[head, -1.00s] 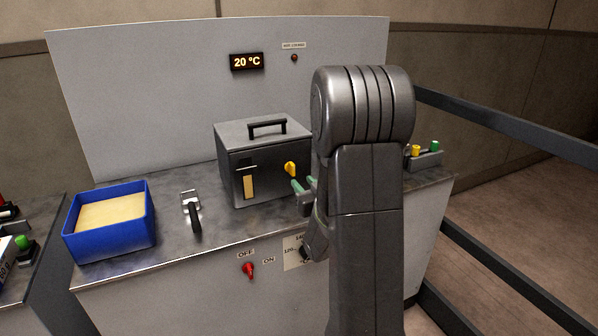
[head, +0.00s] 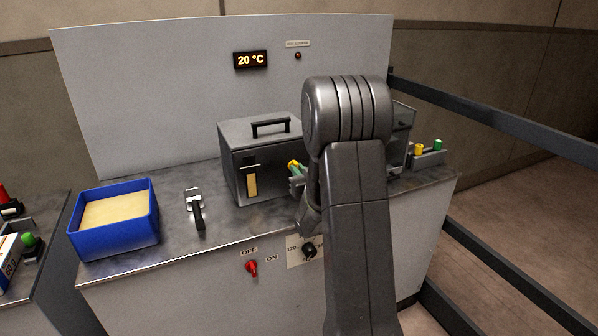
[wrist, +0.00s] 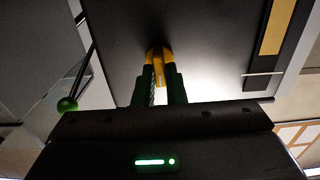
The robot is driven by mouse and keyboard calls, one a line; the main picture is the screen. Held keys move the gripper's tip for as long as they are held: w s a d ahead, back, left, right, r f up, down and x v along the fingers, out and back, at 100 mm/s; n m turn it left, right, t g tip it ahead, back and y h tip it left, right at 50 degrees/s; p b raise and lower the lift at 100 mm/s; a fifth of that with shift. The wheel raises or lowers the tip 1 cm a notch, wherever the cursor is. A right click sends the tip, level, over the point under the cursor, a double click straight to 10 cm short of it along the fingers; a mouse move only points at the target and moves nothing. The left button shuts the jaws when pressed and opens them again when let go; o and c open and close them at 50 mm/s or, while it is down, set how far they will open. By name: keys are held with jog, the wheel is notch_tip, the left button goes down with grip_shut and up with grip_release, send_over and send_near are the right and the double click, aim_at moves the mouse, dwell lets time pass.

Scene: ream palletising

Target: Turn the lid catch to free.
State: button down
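The grey metal box (head: 270,140) stands on the worktop, its lid down with a black handle (head: 270,127) on top. The yellow lid catch (head: 293,165) is on its front face, partly hidden by my gripper. My gripper (head: 298,175) is at the catch, and my arm hides the area right of it. In the wrist view, the yellow catch (wrist: 158,62) lies between the two green fingers of my gripper (wrist: 159,85). The fingers look closed on it, with little or no gap. The catch's exact angle is hard to read.
A blue bin (head: 141,228) with pale contents and a black-handled clamp (head: 197,208) stand left of the box. A red switch (head: 252,268) and black dial (head: 309,250) are on the front panel. A display (head: 251,60) reads 20 °C. A rack (head: 430,158) stands at right.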

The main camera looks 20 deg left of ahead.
jog(key=shift+m+b, duration=0.4)
jog(key=shift+w+d+f+m+b, duration=0.1)
jog(key=shift+m+b, duration=0.5)
jog(key=shift+m, duration=2.25)
jog(key=shift+w+d+f+m+b, duration=0.1)
jog(key=shift+m+b, duration=0.55)
jog(key=shift+m, duration=2.25)
jog(key=shift+f+m+b, duration=0.1)
jog(key=shift+m+b, duration=0.5)
jog(key=shift+m, duration=2.25)
jog(key=c, duration=1.5)
grip_release()
jog(key=shift+d, duration=0.1)
